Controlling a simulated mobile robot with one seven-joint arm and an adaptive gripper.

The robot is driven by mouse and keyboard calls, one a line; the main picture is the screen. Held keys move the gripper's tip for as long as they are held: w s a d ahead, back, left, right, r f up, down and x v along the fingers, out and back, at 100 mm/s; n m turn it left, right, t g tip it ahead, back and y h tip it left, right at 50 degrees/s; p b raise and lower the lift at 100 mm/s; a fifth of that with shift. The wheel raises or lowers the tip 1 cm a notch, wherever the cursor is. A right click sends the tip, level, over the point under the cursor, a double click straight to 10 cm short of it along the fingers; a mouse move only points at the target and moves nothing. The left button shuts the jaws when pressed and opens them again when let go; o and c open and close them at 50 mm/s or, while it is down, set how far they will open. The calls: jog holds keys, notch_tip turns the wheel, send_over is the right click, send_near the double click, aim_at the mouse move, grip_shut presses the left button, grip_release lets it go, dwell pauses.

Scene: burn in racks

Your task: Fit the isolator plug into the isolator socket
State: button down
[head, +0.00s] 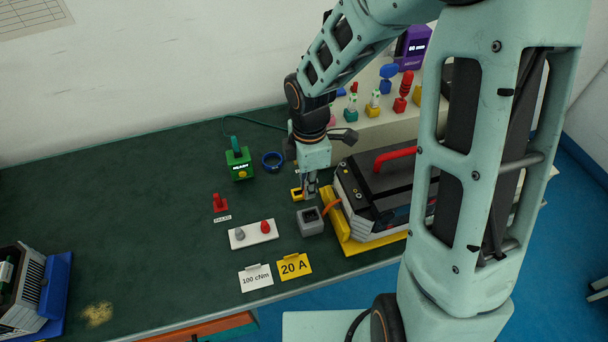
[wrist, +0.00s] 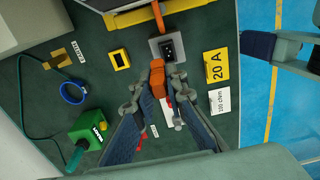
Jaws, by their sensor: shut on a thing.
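The isolator socket looks to be the grey box with a dark opening (head: 311,221), at the left front of a cased unit with an orange cable. In the wrist view the socket (wrist: 167,47) lies just beyond my fingertips. My gripper (head: 311,191) points down behind the socket. In the wrist view my gripper (wrist: 158,86) is shut on a small orange piece (wrist: 157,75), which I take for the isolator plug. The piece appears apart from the opening; its height above the table is unclear. The head view does not show it clearly.
The cased unit (head: 375,190) with a red handle stands right of the socket. The table's left middle is clear.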

jog(key=shift+s+d+r, duration=0.2)
jog(key=shift+s+r, duration=0.5)
jog(key=shift+s, duration=0.05)
jog(key=shift+p, duration=0.45)
jog(key=shift+f+b, duration=2.35)
jog(key=shift+f, duration=0.65)
jog(key=c, duration=2.5)
grip_release()
grip_shut()
